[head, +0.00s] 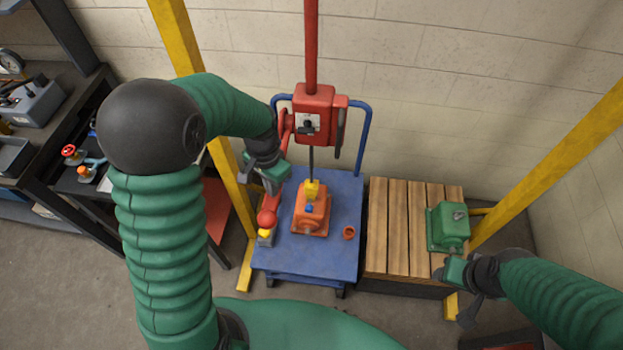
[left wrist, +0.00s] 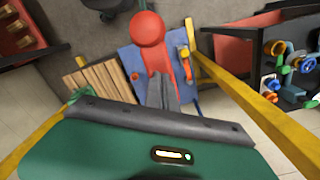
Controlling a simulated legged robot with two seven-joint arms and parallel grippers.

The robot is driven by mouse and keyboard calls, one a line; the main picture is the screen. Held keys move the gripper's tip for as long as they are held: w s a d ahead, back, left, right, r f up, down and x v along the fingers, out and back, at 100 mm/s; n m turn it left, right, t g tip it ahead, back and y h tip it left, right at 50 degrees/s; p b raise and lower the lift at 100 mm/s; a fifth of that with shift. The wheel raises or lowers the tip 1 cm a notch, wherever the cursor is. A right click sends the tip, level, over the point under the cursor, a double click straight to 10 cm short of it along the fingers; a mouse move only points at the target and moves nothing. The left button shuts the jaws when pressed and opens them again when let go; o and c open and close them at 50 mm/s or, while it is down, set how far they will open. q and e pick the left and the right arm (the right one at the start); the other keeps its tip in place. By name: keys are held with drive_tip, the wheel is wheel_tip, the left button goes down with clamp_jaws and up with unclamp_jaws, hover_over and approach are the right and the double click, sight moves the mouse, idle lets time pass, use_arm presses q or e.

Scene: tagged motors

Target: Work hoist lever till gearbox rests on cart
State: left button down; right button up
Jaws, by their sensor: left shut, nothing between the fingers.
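The red hoist (head: 313,115) hangs on a red bar. Its red lever (head: 285,125) slants down to a round red knob (head: 266,217), which also shows in the left wrist view (left wrist: 148,28). The orange gearbox (head: 311,218), with a yellow block on top, is under the hoist's chain and over the blue cart (head: 345,190). From above I cannot tell if it touches the deck. My left gripper (head: 272,186) is shut and empty beside the lever, partly covering it. My right gripper (head: 466,297) is low at the right; its finger gap is unclear.
A green motor (head: 447,228) sits on a wooden slatted platform (head: 397,240) right of the cart. Yellow posts (head: 532,160) stand on both sides. A dark bench (head: 60,130) is at the left.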

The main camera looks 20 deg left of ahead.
use_arm(q)
drive_tip(key=shift+w+f+b, duration=0.1)
drive_tip(key=shift+f+b, duration=1.25)
drive_tip(key=shift+f, duration=1.05)
wheel_tip(320, 180, up, 13)
drive_tip(key=p, duration=1.2)
drive_tip(key=shift+w+a+r, duration=0.15)
drive_tip(key=shift+w+r, duration=0.05)
drive_tip(key=shift+w, duration=0.15)
drive_tip(key=shift+w, duration=0.1)
